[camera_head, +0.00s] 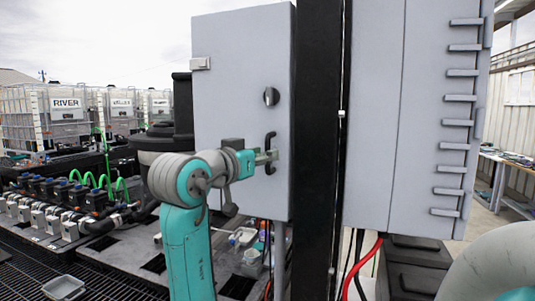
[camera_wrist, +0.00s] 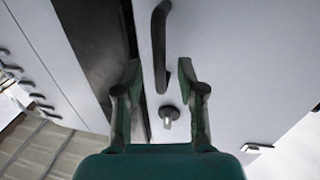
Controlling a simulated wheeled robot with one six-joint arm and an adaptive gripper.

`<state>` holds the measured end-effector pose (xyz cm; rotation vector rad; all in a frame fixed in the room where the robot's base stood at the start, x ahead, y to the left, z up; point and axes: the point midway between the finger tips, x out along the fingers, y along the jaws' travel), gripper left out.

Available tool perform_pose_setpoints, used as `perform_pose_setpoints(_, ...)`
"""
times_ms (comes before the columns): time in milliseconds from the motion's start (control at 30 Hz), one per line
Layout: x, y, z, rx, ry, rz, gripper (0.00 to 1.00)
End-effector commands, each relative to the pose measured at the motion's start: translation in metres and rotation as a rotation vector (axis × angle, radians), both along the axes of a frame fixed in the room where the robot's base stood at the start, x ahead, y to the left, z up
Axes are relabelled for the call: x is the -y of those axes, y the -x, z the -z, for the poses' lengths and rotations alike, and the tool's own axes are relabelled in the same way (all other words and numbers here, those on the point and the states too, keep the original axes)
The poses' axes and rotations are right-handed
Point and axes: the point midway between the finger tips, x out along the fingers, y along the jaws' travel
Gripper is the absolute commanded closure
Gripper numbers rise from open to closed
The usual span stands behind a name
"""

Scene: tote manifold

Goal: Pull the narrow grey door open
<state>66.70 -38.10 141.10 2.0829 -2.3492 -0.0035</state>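The narrow grey door (camera_head: 238,100) is the front of a tall grey cabinet and looks shut. A black vertical bar handle (camera_head: 270,139) is near its right edge, below a round dark knob (camera_head: 271,97). My gripper (camera_head: 270,157) is at the handle. In the wrist view the door (camera_wrist: 235,65) fills the right side. The handle (camera_wrist: 159,40) ends between the two spread fingertips of my gripper (camera_wrist: 160,75), with visible gaps on both sides. My gripper is open; I cannot tell how deep the handle is between the fingers. The knob (camera_wrist: 168,114) shows below the handle.
A black post (camera_head: 317,150) stands right beside the door's handle edge. A wider grey cabinet (camera_head: 400,120) is to its right. Left are a manifold with blue valves (camera_head: 70,195) and white caged totes (camera_head: 45,115). A large grey pipe (camera_head: 495,265) is at lower right.

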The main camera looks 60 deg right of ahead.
Motion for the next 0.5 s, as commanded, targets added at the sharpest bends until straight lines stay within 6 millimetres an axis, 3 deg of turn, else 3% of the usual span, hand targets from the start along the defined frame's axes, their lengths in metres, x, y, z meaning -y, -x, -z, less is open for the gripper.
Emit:
perform_pose_setpoints(200,0.022,0.003,0.0,0.0,0.0,0.001,0.61)
perform_pose_setpoints(500,0.026,0.003,0.0,0.0,0.0,-0.001,0.61)
